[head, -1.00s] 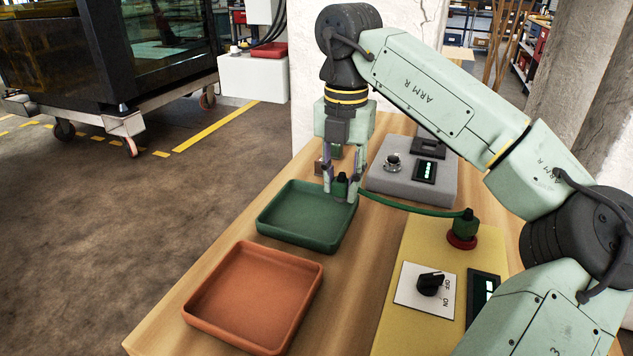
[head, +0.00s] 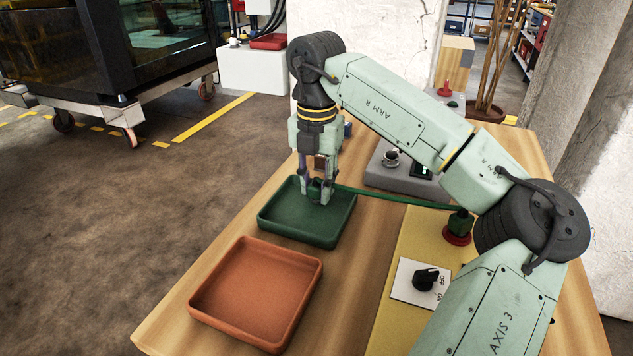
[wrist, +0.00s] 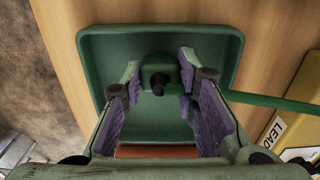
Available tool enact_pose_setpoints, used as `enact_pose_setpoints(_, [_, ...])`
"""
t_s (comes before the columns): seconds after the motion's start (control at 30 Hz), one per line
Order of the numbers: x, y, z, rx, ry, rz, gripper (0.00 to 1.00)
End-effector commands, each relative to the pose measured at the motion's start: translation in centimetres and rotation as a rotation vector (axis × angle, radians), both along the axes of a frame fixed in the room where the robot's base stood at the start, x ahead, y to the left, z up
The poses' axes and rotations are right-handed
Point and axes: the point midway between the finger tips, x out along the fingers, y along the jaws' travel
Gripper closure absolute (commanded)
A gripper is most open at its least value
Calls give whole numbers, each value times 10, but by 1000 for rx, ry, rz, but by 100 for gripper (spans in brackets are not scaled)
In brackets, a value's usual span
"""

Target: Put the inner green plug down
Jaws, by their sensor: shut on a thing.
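My gripper (head: 315,196) is shut on the green plug (head: 315,186), which has a dark top and a green cable (head: 390,196) leading off to the right. The gripper points down over the green tray (head: 291,236). In the wrist view the plug (wrist: 158,68) sits between the purple-padded fingers, with the tray (wrist: 92,55) around it below. I cannot tell whether the plug touches the tray floor. The cable runs across the tray's rim to a second green plug (head: 461,222) on a red base on the yellow panel.
An empty orange tray (head: 257,292) lies in front of the green one. The yellow panel carries a black rotary switch (head: 427,278). A grey box (head: 381,177) with a cup-like metal socket stands behind, partly hidden by my arm.

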Motion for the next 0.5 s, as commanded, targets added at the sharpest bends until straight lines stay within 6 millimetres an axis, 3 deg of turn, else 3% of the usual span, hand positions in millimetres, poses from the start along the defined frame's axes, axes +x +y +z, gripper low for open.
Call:
enact_pose_setpoints(0.03, [0, 0, -4, -1, 0, 0, 100])
enact_pose_setpoints(0.07, [0, 0, -2, -1, 0, 0, 71])
enact_pose_setpoints(0.33, [0, 0, -2, 0, 0, 0, 53])
enact_pose_setpoints(0.5, [0, 0, -2, 0, 0, 0, 52])
